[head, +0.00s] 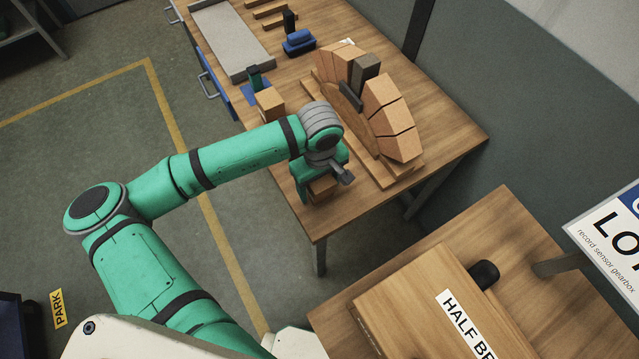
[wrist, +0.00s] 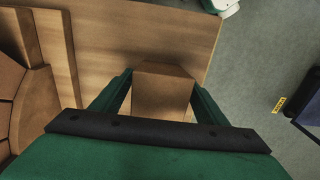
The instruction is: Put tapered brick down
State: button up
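The tapered brick (wrist: 162,92), tan-orange, lies between the two fingers of my gripper (wrist: 161,88) in the wrist view, a finger against each side. In the head view the brick (head: 322,188) shows partly under my gripper (head: 320,183), near the front left edge of the wooden table (head: 340,217). I cannot tell whether its underside touches the table. An arch of tan wedge bricks (head: 390,108) with a dark grey block (head: 364,70) stands on a wooden form (head: 345,108) to the right of my gripper. Part of it shows at the wrist view's left edge (wrist: 38,108).
A loose tan block (head: 269,104) and a dark green item (head: 255,78) are on the table's left side. A blue object (head: 298,42) and a grey tray (head: 232,45) are further back. A wooden box (head: 420,290) is on a nearer table. Bare tabletop lies around my gripper.

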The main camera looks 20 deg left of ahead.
jog(key=shift+r, duration=0.1)
notch_tip(320, 180, up, 12)
jog(key=shift+r, duration=0.1)
dwell(0.6)
